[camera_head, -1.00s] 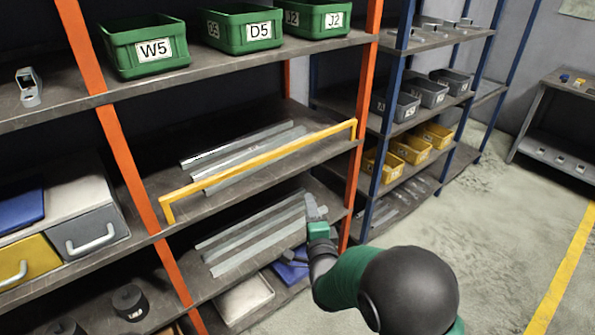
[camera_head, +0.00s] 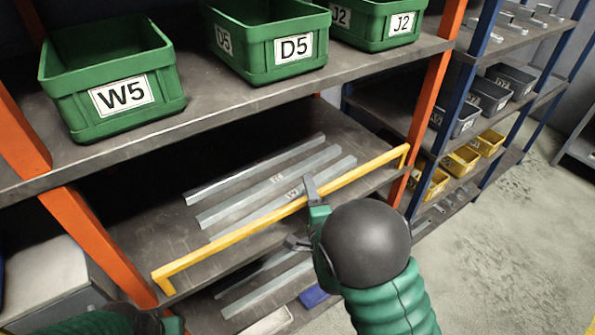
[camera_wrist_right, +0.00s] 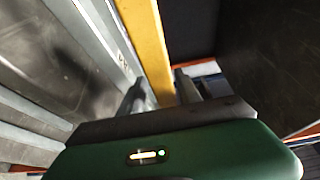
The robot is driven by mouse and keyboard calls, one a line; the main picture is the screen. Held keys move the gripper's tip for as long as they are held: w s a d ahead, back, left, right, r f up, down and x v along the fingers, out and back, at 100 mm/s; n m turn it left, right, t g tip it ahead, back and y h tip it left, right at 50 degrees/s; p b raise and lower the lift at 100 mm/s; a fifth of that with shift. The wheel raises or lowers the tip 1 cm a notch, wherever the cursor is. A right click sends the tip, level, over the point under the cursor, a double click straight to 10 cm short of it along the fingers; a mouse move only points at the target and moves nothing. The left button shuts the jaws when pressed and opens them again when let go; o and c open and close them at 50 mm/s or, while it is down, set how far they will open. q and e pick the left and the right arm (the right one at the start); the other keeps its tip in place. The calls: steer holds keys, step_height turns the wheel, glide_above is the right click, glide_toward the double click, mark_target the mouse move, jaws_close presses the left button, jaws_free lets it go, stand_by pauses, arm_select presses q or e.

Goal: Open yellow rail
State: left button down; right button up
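The yellow rail (camera_head: 240,235) runs across the front of the middle shelf, between the two orange posts, with a short bent end at each side. It also shows in the right wrist view (camera_wrist_right: 147,45). My right gripper (camera_head: 302,212) is at the rail, right of its middle. One finger stands behind the rail and the other in front and below. In the right wrist view the fingers (camera_wrist_right: 163,92) are apart on either side of the rail; I cannot see firm contact. Part of my left arm shows at the bottom left; its gripper fingers are not visible.
Galvanized brackets (camera_head: 255,171) lie on the middle shelf behind the rail, with more on the shelf below. Green bins marked W5 (camera_head: 115,85) and D5 (camera_head: 270,45) stand on the shelf above. An orange post (camera_head: 428,105) stands at right. Open floor lies further right.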

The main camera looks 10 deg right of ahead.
steer(key=shift+w+d, duration=0.2)
steer(key=shift+s+r, duration=0.1)
steer(key=shift+r, duration=0.05)
steer(key=shift+s+a+r, duration=0.3)
steer(key=shift+s+a, duration=0.2)
steer(key=shift+a, duration=0.25)
steer(key=shift+c, duration=1.1)
steer(key=shift+w+a, duration=0.15)
steer(key=shift+c, duration=1.3)
steer(key=shift+w+f, duration=0.1)
steer(key=shift+c, duration=1.2)
steer(key=shift+d, duration=0.2)
jaws_close()
steer(key=shift+d, duration=0.2)
arm_select(q)
steer(key=shift+s+a+r, duration=0.1)
steer(key=shift+a+r, duration=0.05)
steer(key=shift+a, duration=0.15)
